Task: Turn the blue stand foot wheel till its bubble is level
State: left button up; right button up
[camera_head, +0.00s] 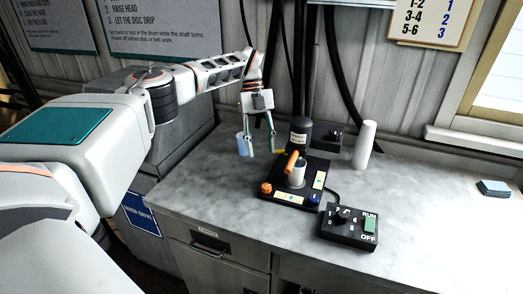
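The disperser stand has a dark base plate (272,201) on the grey bench. A small blue foot wheel (313,201) sits at its front right corner and an orange foot wheel (266,188) at its front left. Pale vials lie on the front edge (289,198) and right edge (319,181); their bubbles are too small to read. My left gripper (261,152) points down above the back left of the stand, fingers apart and empty, away from the blue wheel. My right gripper is not in view.
A white and grey vessel with an orange handle (292,160) stands on the plate. A control box with a RUN/OFF switch (348,228) is at the front right. A white cylinder (364,145) stands behind. The bench's right side is mostly clear, with a blue pad (494,188).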

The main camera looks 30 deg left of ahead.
aim_at(313, 200)
jog(key=k, duration=1)
